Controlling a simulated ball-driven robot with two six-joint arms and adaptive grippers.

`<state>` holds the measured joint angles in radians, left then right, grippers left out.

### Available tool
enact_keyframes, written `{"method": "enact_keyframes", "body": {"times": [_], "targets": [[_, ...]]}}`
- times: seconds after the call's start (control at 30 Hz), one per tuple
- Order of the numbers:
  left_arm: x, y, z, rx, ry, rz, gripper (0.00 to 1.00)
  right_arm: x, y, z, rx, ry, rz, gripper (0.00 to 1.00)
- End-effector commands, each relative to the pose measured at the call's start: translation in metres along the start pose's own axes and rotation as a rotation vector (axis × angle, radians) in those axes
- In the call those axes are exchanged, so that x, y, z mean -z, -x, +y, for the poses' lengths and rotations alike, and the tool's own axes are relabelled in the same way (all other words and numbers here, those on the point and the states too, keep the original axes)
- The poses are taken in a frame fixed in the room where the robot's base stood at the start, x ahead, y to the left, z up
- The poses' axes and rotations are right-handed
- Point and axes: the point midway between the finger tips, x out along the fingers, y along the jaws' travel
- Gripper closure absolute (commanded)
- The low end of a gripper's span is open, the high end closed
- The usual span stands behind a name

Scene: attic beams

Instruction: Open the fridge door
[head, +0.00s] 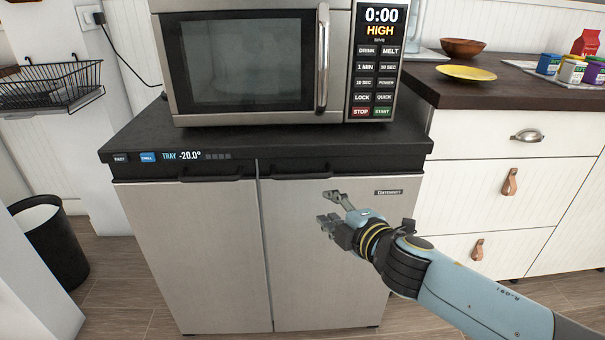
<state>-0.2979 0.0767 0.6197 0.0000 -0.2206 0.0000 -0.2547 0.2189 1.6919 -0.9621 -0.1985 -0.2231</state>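The fridge is a low two-door unit with a black top (415,140). Its left steel door (205,250) and right steel door (315,285) both look shut. A dark handle (212,173) runs along the top of the left door, and another dark handle (303,170) along the top of the right door. My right gripper (331,209) is in front of the right door, below its handle, with its fingers spread apart and nothing between them. I cannot tell how far it is from the door. My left gripper is not in view.
A microwave (250,60) stands on the fridge. A white drawer cabinet (485,185) is at the right, with a yellow plate (466,73) and a brown bowl (462,47) on its counter. A black bin (55,250) and wire basket (50,85) are at the left.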

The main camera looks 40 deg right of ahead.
Motion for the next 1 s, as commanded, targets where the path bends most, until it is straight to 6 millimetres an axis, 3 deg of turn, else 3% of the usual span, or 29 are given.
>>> {"method": "enact_keyframes", "body": {"times": [0.07, 0.17, 0.6, 0.8, 1.0], "targets": [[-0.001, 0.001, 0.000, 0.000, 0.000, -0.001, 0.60, 0.006, -0.001, 0.023, -0.045, 0.042, 0.014, 0.63], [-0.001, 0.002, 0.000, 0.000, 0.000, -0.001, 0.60, 0.009, -0.007, 0.033, -0.065, 0.061, 0.019, 0.63], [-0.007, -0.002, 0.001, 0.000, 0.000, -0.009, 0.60, 0.011, -0.088, 0.037, -0.064, 0.057, 0.018, 0.63], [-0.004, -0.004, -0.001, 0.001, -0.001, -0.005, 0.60, 0.012, -0.105, 0.037, -0.063, 0.057, 0.019, 0.63], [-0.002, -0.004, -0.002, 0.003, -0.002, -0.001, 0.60, 0.012, -0.108, 0.038, -0.063, 0.057, 0.019, 0.63]]}}
